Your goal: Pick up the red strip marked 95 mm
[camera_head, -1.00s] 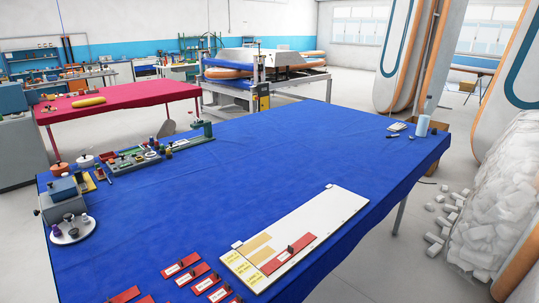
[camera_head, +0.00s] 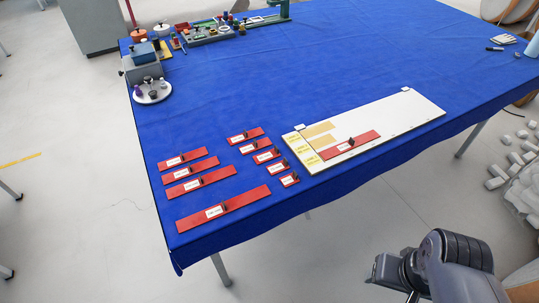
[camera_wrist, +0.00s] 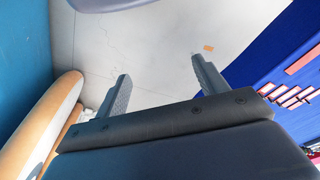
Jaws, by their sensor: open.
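Several red strips of different lengths, each with a white label and a small dark knob, lie on the blue table. The left group includes a long strip (camera_head: 245,200) nearest the front and shorter ones behind it (camera_head: 210,179). A second group of short strips (camera_head: 263,157) lies to its right. Another red strip (camera_head: 367,139) lies on the white board (camera_head: 412,108). The labels are too small to read, so I cannot tell which says 95 mm. My gripper (camera_wrist: 160,69) is open and empty, over the floor beside the table, apart from the strips (camera_wrist: 291,96).
The white board also bears yellowish strips (camera_head: 318,130). A grey device (camera_head: 145,62) and a round white plate (camera_head: 152,92) stand at the table's left. Tool trays (camera_head: 210,34) stand at the back. White blocks (camera_head: 497,171) lie on the floor at right. The table's middle is clear.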

